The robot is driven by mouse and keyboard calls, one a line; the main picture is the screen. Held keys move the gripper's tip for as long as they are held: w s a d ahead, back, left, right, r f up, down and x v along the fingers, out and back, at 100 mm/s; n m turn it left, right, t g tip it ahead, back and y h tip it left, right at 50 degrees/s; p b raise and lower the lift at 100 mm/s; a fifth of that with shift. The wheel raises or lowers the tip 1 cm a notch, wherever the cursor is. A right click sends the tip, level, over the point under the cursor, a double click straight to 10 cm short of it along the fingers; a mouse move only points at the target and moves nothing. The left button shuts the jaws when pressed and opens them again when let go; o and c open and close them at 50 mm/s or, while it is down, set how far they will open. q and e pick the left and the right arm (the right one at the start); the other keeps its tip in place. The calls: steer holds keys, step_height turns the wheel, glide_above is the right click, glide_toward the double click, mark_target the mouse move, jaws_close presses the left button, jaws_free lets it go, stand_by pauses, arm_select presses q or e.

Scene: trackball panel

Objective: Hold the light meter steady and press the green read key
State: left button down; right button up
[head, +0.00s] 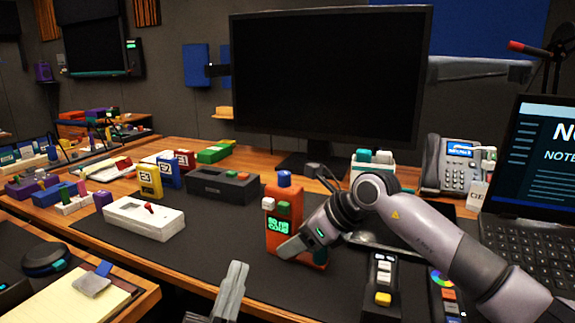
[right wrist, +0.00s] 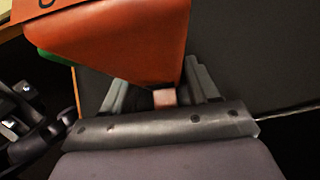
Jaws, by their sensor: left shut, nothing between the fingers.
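The light meter (head: 270,230) is an orange box standing on the dark desk mat, with a blue knob on top and a lit green display. A small green key (head: 284,208) sits above the display, beside a white block. My right gripper (head: 291,245) has a finger across the lower front of the meter. In the right wrist view the meter's orange body (right wrist: 120,45) fills the gap between the two fingers, which appear closed on it. My left gripper (head: 236,270) is shut and empty, low in front of the meter and left of it, apart from it.
A white box with a red switch (head: 145,218) and a dark box (head: 222,187) stand left of the meter. A large monitor (head: 330,80) is behind. A phone (head: 450,165), laptop (head: 530,155) and small remote (head: 383,280) are at right. The mat around the left gripper is clear.

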steer(key=shift+o, duration=1)
steer(key=v, duration=1.2)
steer(key=o, duration=0.3)
steer(key=shift+d+r, duration=0.1)
steer(key=shift+p+v, duration=1.15)
steer(key=shift+v, duration=1.75)
